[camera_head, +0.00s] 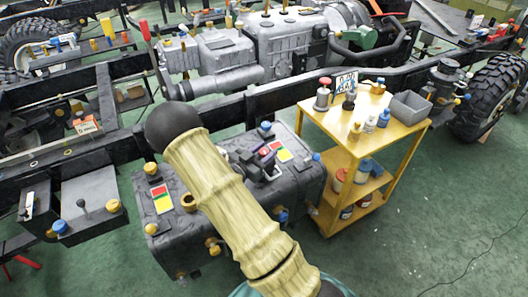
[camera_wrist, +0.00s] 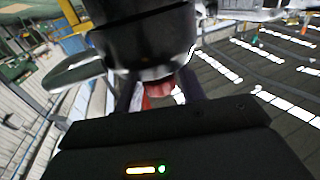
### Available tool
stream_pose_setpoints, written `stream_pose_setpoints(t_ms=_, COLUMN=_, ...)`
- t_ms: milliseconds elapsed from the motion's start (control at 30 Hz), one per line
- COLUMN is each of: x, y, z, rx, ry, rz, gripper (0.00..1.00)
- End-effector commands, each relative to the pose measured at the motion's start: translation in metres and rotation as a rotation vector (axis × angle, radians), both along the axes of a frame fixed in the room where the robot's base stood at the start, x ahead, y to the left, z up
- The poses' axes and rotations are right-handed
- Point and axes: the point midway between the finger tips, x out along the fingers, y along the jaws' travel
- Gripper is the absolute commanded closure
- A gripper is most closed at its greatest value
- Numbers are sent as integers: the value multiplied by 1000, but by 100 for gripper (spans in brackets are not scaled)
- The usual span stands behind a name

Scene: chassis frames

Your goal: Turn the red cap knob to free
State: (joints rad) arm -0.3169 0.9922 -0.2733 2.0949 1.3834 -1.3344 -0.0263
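In the wrist view, a dull red piece (camera_wrist: 160,88) shows below a large black cylindrical body (camera_wrist: 145,35). It may be the red cap knob, but it is mostly hidden. My gripper (camera_wrist: 165,95) has its two dark fingers apart on either side of this red piece. A light gap shows at the right finger, and I cannot tell if the left one touches. In the head view, my pale ribbed arm crosses the dark tank, and I cannot make out my gripper clearly. A red-topped knob (camera_head: 324,82) stands on the yellow cart, well right of my arm.
The dark tank (camera_head: 180,240) carries red-yellow labels and several small knobs. The yellow cart (camera_head: 345,145) holds a grey bin (camera_head: 408,107) and several bottles. Black chassis rails run behind, with a grey engine (camera_head: 285,45). Green floor is open at the lower right.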

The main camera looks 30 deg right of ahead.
Motion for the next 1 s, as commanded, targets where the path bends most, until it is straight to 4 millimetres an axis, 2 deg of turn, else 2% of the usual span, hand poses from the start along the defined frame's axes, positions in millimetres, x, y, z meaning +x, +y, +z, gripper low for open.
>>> stream_pose_setpoints(t_ms=33, x=0, y=0, z=0, rx=0, ry=0, rz=0, gripper=71)
stream_pose_setpoints(t_ms=133, x=0, y=0, z=0, rx=0, ry=0, rz=0, gripper=90)
stream_pose_setpoints(t_ms=167, x=0, y=0, z=0, rx=0, ry=0, rz=0, gripper=93)
stream_pose_setpoints(t_ms=667, x=0, y=0, z=0, rx=0, ry=1, rz=131, gripper=93)
stream_pose_setpoints(t_ms=933, x=0, y=1, z=0, rx=1, ry=0, rz=135, gripper=93)
stream_pose_setpoints(t_ms=967, x=0, y=1, z=0, rx=2, ry=1, rz=135, gripper=68)
stream_pose_setpoints(t_ms=1000, x=0, y=1, z=0, rx=1, ry=0, rz=135, gripper=60)
